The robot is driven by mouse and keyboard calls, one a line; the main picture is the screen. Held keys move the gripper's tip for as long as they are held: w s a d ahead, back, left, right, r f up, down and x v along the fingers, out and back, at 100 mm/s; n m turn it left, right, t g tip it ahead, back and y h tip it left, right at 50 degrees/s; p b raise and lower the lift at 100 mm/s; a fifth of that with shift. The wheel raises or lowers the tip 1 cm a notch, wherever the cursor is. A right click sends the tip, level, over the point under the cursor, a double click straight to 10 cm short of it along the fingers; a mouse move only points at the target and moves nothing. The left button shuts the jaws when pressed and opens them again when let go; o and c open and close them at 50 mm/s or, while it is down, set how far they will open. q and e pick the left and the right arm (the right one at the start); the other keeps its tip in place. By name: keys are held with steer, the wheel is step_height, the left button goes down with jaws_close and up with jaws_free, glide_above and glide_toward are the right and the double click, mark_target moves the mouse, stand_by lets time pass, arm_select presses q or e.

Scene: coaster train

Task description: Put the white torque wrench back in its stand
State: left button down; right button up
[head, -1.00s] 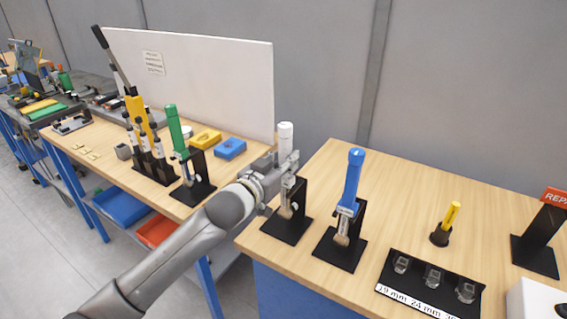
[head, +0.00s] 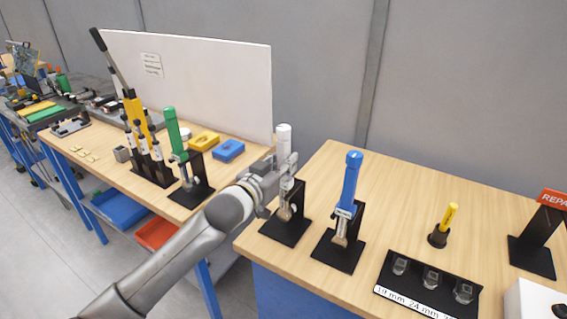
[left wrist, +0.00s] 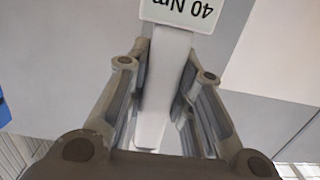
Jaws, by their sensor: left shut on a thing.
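The white torque wrench (head: 284,136) is upright at the left end of the near bench, its lower end at its black stand (head: 286,231). In the left wrist view the gripper's fingers (left wrist: 165,100) flank the wrench's white shaft (left wrist: 168,70), and a label reading "40 Nm" (left wrist: 183,12) shows upside down. The gripper partly hides the stand's upright, so I cannot tell whether the wrench is fully seated. My right gripper is not in view.
A blue torque wrench (head: 350,185) stands in its black stand just to the right. A green one (head: 172,130) stands on the far bench to the left. A socket tray (head: 415,284) and a yellow screwdriver (head: 447,218) are farther right. Bare wood lies behind the stands.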

arm_select(q)
steer(key=shift+f+b, duration=0.4)
steer(key=shift+f, duration=0.25)
stand_by(1.1)
